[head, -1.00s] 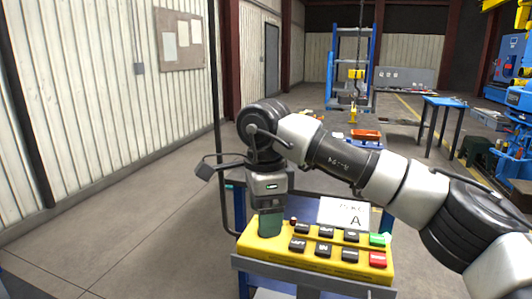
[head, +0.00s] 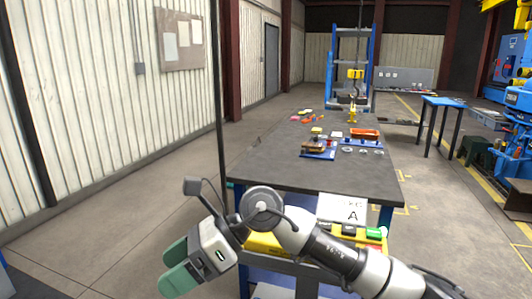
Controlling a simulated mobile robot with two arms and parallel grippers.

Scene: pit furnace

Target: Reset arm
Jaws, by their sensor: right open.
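My right arm comes in from the lower right across the front of a workbench. My right gripper (head: 177,268) is at its end, low at the left, with green fingers parted and nothing between them. It hangs to the left of the yellow control panel (head: 262,243), over the floor side. The panel is mostly hidden behind my arm; a green button (head: 374,234) and a white card with an "A" (head: 343,209) show at its right. My left gripper is not in view.
The dark workbench (head: 290,165) carries a blue fixture (head: 319,152), an orange tray (head: 364,134) and several small parts towards its far end. A blue frame (head: 351,65) stands behind. A blue table (head: 443,101) is at the right. The floor at left is clear.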

